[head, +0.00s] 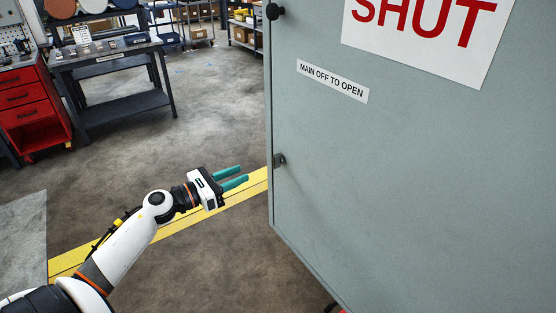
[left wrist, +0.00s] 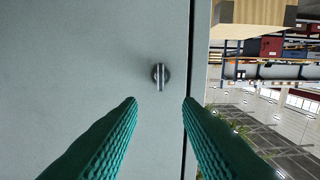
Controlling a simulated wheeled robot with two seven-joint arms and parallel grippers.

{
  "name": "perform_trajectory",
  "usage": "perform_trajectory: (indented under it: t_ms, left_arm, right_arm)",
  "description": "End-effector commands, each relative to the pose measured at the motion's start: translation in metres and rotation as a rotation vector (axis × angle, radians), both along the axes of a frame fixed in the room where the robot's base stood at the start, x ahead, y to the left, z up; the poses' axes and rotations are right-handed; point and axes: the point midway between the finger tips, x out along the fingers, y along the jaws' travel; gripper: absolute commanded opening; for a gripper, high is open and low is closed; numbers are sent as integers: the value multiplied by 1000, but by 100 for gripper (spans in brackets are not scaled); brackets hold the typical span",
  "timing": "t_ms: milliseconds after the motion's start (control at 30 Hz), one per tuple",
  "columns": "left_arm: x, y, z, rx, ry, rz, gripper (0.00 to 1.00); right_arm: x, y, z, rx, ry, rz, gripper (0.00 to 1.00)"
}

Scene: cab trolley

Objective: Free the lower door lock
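The lower door lock (head: 279,160) is a small dark knob near the left edge of a grey-green cabinet door (head: 400,200). My left gripper (head: 243,173) is just left of it in the head view, its two teal fingers parted and empty, pointing toward the door. In the left wrist view a round dark lock knob (left wrist: 160,76) with a lighter upright bar lies ahead, between the lines of the fingers (left wrist: 160,101); the fingers appear apart from it. My right gripper is not in view.
The door bears a "MAIN OFF TO OPEN" label (head: 332,81) and a "SHUT" sign (head: 430,35). A yellow floor stripe (head: 160,232) runs below my left arm. A dark workbench (head: 110,70) and red drawer cabinet (head: 30,105) stand farther back. Open floor lies between.

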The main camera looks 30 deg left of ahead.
Motion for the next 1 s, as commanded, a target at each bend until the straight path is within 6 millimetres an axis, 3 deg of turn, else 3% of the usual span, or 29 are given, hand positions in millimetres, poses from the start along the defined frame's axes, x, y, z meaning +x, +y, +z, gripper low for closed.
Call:
perform_trajectory:
  t_ms: [167, 600, 800, 1000]
  left_arm:
    - [19, -8, 5, 3, -6, -3, 32]
    - [94, -39, 2, -3, -2, 1, 32]
    - [108, -45, 1, -2, 0, 0, 32]
    - [109, -46, -1, -2, 1, 0, 32]
  right_arm:
    - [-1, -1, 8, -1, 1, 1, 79]
    - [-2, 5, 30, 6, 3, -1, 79]
    - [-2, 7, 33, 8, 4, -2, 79]
    - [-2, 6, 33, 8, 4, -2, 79]
